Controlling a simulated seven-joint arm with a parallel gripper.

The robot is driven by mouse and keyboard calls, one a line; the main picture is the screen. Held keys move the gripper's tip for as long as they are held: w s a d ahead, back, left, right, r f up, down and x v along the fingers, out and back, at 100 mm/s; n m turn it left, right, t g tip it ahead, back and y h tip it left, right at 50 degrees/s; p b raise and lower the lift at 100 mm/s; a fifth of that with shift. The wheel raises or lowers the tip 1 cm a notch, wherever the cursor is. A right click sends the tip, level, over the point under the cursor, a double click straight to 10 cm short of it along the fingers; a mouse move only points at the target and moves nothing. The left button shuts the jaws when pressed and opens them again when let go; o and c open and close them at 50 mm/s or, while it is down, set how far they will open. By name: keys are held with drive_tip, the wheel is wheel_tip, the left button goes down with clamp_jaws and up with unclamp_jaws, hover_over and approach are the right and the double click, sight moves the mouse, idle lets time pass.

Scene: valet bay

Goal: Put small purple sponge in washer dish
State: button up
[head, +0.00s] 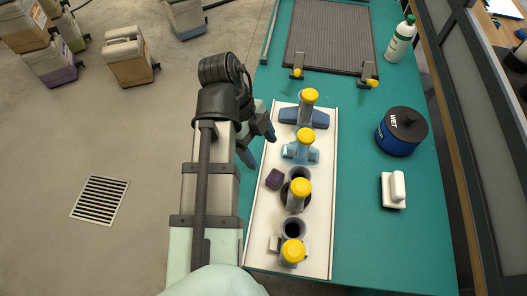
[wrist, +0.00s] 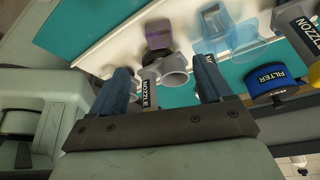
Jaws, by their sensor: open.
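The small purple sponge (head: 274,179) sits on the left side of a long white tray (head: 262,222). It also shows in the wrist view (wrist: 158,36), beyond a grey part labelled NOZZLE. A clear light-blue dish (head: 301,154) lies farther up the tray, and a darker blue dish-like piece (head: 317,118) lies above that. No readable label tells me which is the washer dish. My gripper (head: 259,139) is open and empty at the tray's left edge, up and left of the sponge. In the wrist view its fingers (wrist: 164,72) are spread, with the sponge apart from them.
Yellow-topped pieces (head: 299,186) and dark cups (head: 293,228) line the tray close to the sponge. A blue WET tub (head: 396,140) and a white handled block (head: 394,190) stand on the green table (head: 358,232) at right. The table between them and the tray is clear.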

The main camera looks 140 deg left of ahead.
sight(273, 176)
idle(0.5)
drive_tip(key=shift+s+x, duration=0.2)
drive_tip(key=shift+x, duration=5)
drive_tip(key=shift+d+f, duration=0.1)
drive_tip(key=shift+d, duration=0.05)
drive_tip(key=c, duration=1.2)
wheel_tip(273, 176, up, 10)
